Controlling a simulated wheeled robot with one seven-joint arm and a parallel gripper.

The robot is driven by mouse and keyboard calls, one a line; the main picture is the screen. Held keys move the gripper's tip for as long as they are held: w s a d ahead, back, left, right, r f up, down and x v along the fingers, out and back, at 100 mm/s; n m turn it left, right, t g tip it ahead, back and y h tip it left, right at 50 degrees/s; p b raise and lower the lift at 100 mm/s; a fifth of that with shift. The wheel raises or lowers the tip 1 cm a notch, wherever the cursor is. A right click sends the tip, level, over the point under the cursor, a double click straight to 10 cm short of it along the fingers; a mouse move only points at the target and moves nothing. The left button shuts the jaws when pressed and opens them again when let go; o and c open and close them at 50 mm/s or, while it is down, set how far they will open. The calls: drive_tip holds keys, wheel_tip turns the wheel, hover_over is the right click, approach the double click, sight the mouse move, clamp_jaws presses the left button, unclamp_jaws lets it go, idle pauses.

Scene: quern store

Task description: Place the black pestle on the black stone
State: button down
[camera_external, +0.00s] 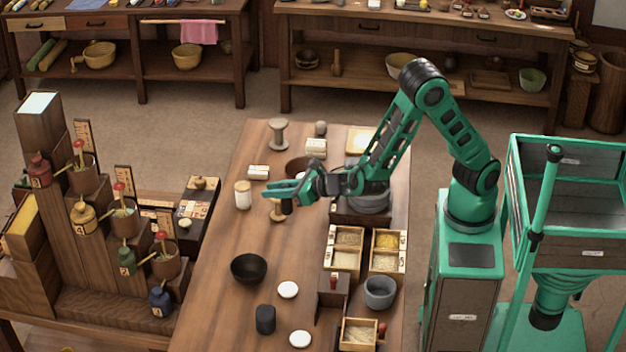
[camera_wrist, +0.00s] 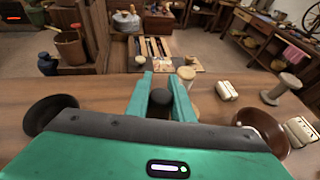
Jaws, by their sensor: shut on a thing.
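My gripper (camera_external: 276,191) is above the middle of the long table, its fingers shut on a dark, round-topped thing that I take for the black pestle (camera_wrist: 160,98). In the external view the pestle (camera_external: 287,206) shows as a small dark end below the fingers, clear of the table as far as I can tell. A short black cylinder (camera_external: 265,319) stands at the table's near end and may be the black stone. It is well apart from my gripper, and I do not see it in the wrist view.
A black bowl (camera_external: 248,269) stands between gripper and cylinder. White discs (camera_external: 288,290) lie near the cylinder. Divided boxes (camera_external: 345,262) and a grey mortar (camera_external: 379,293) line the right side.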

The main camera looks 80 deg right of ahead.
drive_tip(key=a+r+n+y, duration=0.2)
drive_tip(key=a+r+y, duration=0.1)
drive_tip(key=a, duration=2.1)
drive_tip(key=s+a+r+n+y, duration=0.1)
drive_tip(key=s+a+r+n, duration=0.3)
drive_tip(key=a, duration=0.7)
drive_tip(key=s+a+r+m+y, duration=0.15)
drive_tip(key=s+a, duration=0.35)
drive_tip(key=a, duration=0.6)
drive_tip(key=w+d+f, duration=0.6)
drive_tip(key=w+f, duration=0.3)
drive_tip(key=f, duration=0.2)
drive_tip(key=shift+w+d, duration=0.15)
drive_tip(key=shift+f+n, duration=0.1)
drive_tip(key=shift+n, duration=0.15)
drive_tip(key=c, duration=1.5)
unclamp_jaws()
drive_tip(key=shift+c, duration=0.2)
